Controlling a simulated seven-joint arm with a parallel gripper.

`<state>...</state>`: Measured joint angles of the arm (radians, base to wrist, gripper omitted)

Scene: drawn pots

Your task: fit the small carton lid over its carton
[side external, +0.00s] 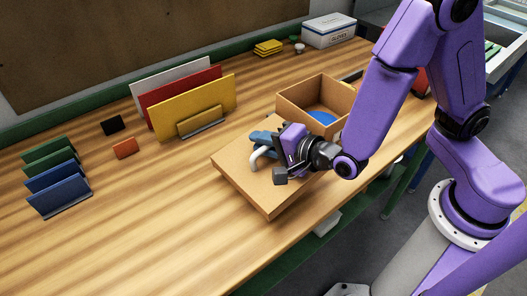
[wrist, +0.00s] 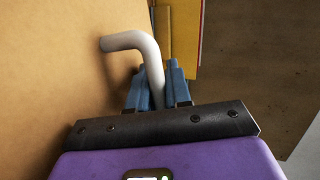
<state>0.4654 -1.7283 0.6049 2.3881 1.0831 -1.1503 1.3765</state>
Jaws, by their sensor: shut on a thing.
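The carton lid (side external: 240,172) is a flat brown cardboard piece with a pale bent handle (side external: 265,154). My gripper (side external: 268,143) has its blue fingers shut on that handle. In the wrist view the handle (wrist: 128,41) rises between the fingers (wrist: 156,88), and the lid (wrist: 60,75) fills the left side. The lid is tilted and lies partly over the table's front edge; I cannot tell whether it touches the table. The open carton (side external: 292,106) stands just behind and to the right of the lid, with something blue (side external: 322,118) inside. My gripper hides part of the lid.
Yellow, red and white upright panels (side external: 195,107) stand behind the lid. Green and blue panels (side external: 56,180) stand at the left. A glove box (side external: 329,32) and yellow stack (side external: 268,47) are at the back. The wooden table (side external: 130,230) is clear at front left.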

